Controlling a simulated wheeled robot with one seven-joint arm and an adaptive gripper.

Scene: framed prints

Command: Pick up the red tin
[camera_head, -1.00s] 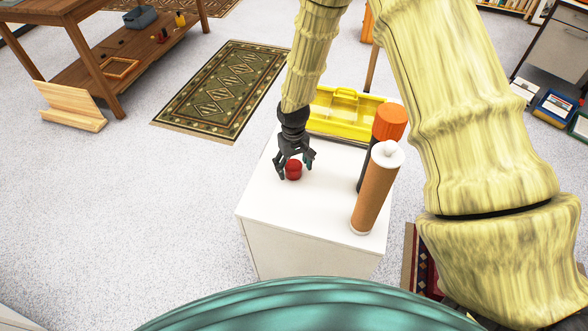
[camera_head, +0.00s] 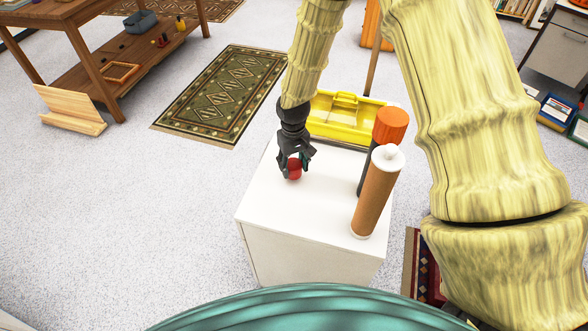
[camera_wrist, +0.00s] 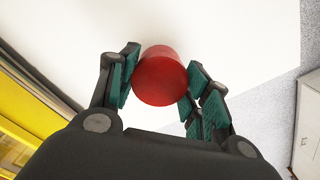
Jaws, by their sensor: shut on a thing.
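The red tin (camera_head: 294,172) is on the white cabinet top (camera_head: 320,215), near its left side. My gripper (camera_head: 295,168) comes down over the tin from above, and its fingers are shut on the tin's sides. In the wrist view the round red tin (camera_wrist: 160,76) sits between the teal finger pads (camera_wrist: 162,85), one at each side. I cannot tell whether the tin still touches the white surface.
A yellow toolbox (camera_head: 343,117) stands at the back of the cabinet top. An orange-capped dark cylinder (camera_head: 390,126) and a brown tube with a white cap (camera_head: 374,198) stand to the right. The front left of the top is clear.

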